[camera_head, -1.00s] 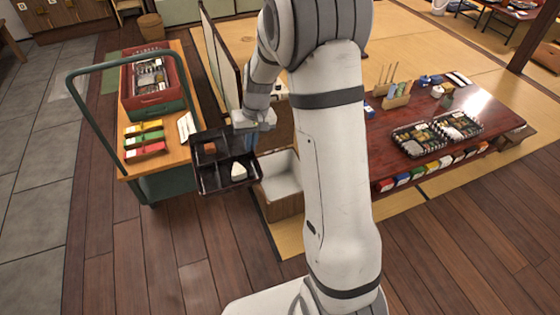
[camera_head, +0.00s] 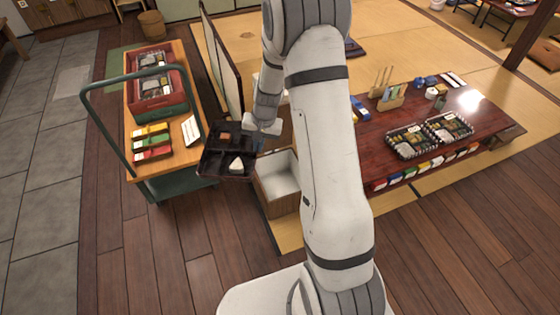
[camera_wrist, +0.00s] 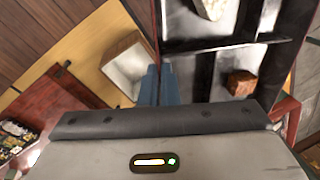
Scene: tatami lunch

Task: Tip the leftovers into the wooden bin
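My gripper (camera_head: 262,126) is shut on the edge of a black divided lunch tray (camera_head: 228,178). Its blue-grey fingers (camera_wrist: 158,85) clasp the tray wall in the wrist view. The tray (camera_wrist: 225,44) is in the air, its open side up. It holds a white rice-ball-like piece (camera_head: 236,164) and a brown-orange piece (camera_head: 224,136) in separate compartments; the brown piece also shows in the wrist view (camera_wrist: 241,83). The wooden bin (camera_head: 280,204), with a white inside, stands on the floor just right of the tray. My arm hides part of its right side.
A green-handled cart (camera_head: 172,186) stands left, carrying a red crate (camera_head: 158,106), coloured boxes and a card. A low red table (camera_head: 400,176) with packed lunch trays is right of my arm. A folding screen (camera_head: 222,70) stands behind the tray. The front floor is clear.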

